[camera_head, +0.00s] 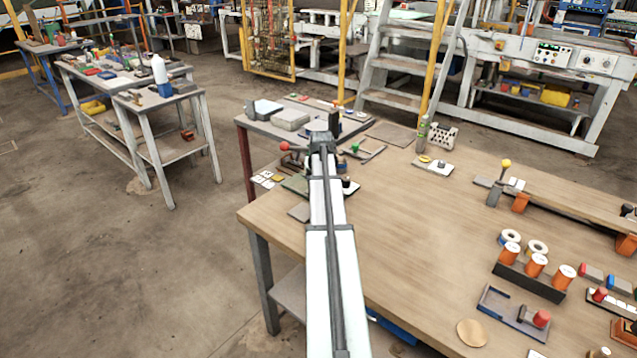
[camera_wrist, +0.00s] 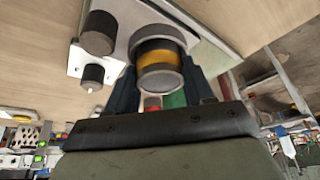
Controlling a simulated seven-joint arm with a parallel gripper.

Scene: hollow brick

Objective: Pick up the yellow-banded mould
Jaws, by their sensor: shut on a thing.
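The yellow-banded mould (camera_wrist: 158,62) shows in the wrist view as a short grey cylinder with a yellow band around it. It is between the two dark fingers of my gripper (camera_wrist: 160,88), which is shut on it. A pale plate (camera_wrist: 116,30) is close behind it; I cannot tell whether the mould touches the plate. A larger dark cylinder (camera_wrist: 98,33) and a smaller one (camera_wrist: 92,76) stand on the plate beside it. In the head view my arm hides the mould and my fingers.
The wooden table (camera_head: 420,230) has a wide clear area right of my arm. Orange spools (camera_head: 535,265) and a blue-edged tray (camera_head: 513,312) lie at the right. A red knob (camera_head: 285,146) and a green knob (camera_head: 355,147) are near my arm's far end.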

